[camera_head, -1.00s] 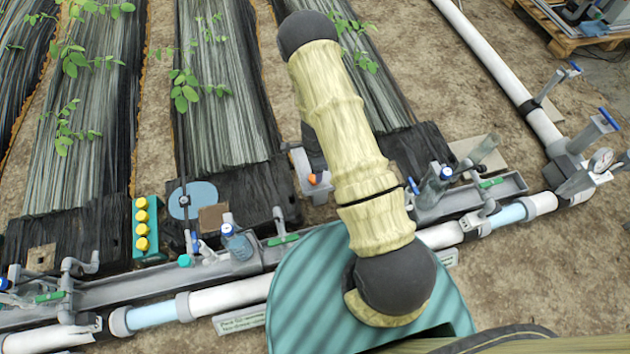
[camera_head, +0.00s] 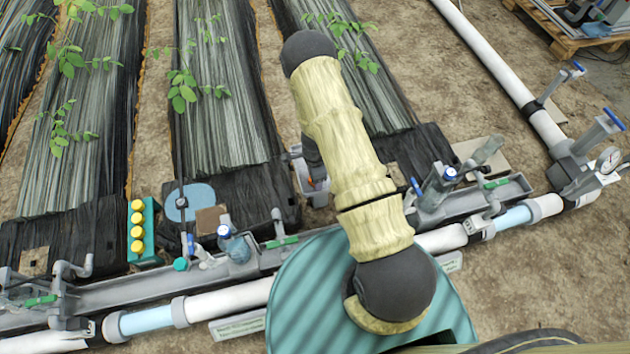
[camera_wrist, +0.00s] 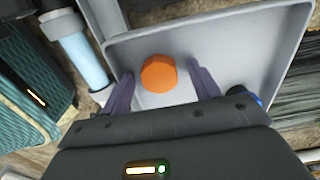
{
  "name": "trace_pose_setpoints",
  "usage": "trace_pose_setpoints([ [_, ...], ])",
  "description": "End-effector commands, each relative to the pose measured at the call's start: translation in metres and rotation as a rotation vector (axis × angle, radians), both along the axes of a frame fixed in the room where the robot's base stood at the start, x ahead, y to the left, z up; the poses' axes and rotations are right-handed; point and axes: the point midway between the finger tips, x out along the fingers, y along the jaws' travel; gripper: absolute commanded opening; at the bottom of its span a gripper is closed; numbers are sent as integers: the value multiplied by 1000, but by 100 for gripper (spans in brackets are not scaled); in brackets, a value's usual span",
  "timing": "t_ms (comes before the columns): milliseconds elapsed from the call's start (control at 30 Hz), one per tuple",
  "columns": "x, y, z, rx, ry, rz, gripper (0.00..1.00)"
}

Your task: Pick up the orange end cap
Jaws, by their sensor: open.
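The orange end cap (camera_wrist: 159,73) lies in a grey tray (camera_wrist: 225,45) in the wrist view. It is a small faceted orange piece near the tray's near side. My gripper (camera_wrist: 163,78) is open, with one dark finger left of the cap and one right of it. No contact with the cap shows, and the height of the fingertips above the tray floor is hard to tell.
The tray's raised walls surround the cap. A blue-ended part (camera_wrist: 256,99) peeks out beside my gripper's right side. In the wrist view a pale blue tube (camera_wrist: 82,58) is left of the tray. A teal block with several yellow knobs (camera_head: 139,232) stands farther left in the head view.

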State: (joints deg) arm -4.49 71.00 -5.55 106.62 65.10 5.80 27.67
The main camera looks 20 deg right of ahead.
Motion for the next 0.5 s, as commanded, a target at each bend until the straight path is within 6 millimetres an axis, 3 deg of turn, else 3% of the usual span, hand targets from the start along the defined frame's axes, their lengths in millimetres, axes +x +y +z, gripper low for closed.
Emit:
trace_pose_setpoints([
  [433,0,0,1,0,0,0,62],
  [500,0,0,1,0,0,0,50],
])
